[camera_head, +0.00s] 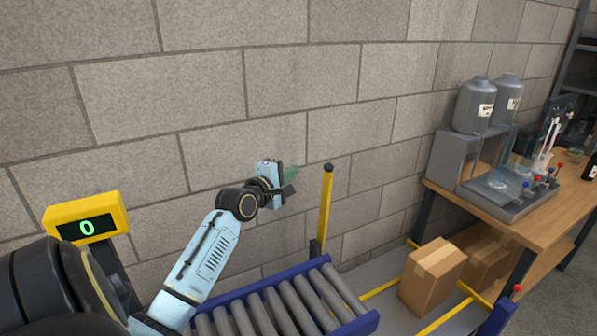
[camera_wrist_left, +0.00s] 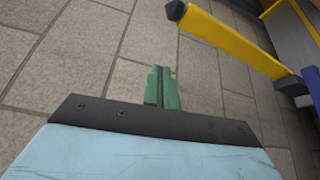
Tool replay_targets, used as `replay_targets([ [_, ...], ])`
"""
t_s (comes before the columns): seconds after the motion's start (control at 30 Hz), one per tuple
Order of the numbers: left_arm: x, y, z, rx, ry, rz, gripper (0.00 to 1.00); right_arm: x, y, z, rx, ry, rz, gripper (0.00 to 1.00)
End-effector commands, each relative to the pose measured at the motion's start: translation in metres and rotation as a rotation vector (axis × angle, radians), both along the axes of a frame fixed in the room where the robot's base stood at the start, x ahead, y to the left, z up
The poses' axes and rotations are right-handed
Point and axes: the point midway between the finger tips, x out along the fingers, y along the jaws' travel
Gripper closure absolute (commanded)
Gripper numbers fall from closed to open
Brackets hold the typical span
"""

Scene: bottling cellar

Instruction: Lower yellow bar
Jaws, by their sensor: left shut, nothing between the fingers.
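The yellow bar (camera_head: 325,208) stands upright at the far side of the roller conveyor, with a dark cap on its top end. In the left wrist view the yellow bar (camera_wrist_left: 230,45) runs from the upper middle to the right, its dark tip near the top. My left gripper (camera_head: 293,172) is beside the bar's upper end, to its left and apart from it. Its green fingers (camera_wrist_left: 162,84) are together with nothing between them. My right gripper is not in view.
The blue-framed roller conveyor (camera_head: 365,322) lies below my arm. A cardboard box (camera_head: 432,275) stands to its right, near a wooden bench (camera_head: 545,222) with a filling machine (camera_head: 500,195). A yellow display (camera_head: 85,219) reading 0 is at the left. A block wall (camera_head: 300,90) stands behind.

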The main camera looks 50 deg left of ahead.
Motion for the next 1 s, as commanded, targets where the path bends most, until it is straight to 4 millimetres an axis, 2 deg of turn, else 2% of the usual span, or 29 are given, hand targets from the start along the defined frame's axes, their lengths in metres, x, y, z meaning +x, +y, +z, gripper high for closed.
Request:
replay_targets([
  [0.3, 0.056, 0.012, -0.003, 0.002, 0.001, 0.001, 1.0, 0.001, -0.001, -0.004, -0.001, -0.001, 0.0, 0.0],
  [0.5, 0.085, 0.017, -0.005, 0.002, 0.002, 0.001, 1.0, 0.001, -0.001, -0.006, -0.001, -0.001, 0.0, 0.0],
  [0.6, 0.08, -0.004, -0.001, -0.001, 0.001, -0.002, 1.0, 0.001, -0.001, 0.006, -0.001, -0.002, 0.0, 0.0],
  [0.7, 0.078, -0.014, 0.001, 0.001, 0.0, -0.002, 1.0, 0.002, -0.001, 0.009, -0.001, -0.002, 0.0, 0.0],
  [1.0, 0.076, -0.022, 0.0, 0.002, 0.002, 0.001, 1.0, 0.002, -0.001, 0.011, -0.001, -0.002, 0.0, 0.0],
])
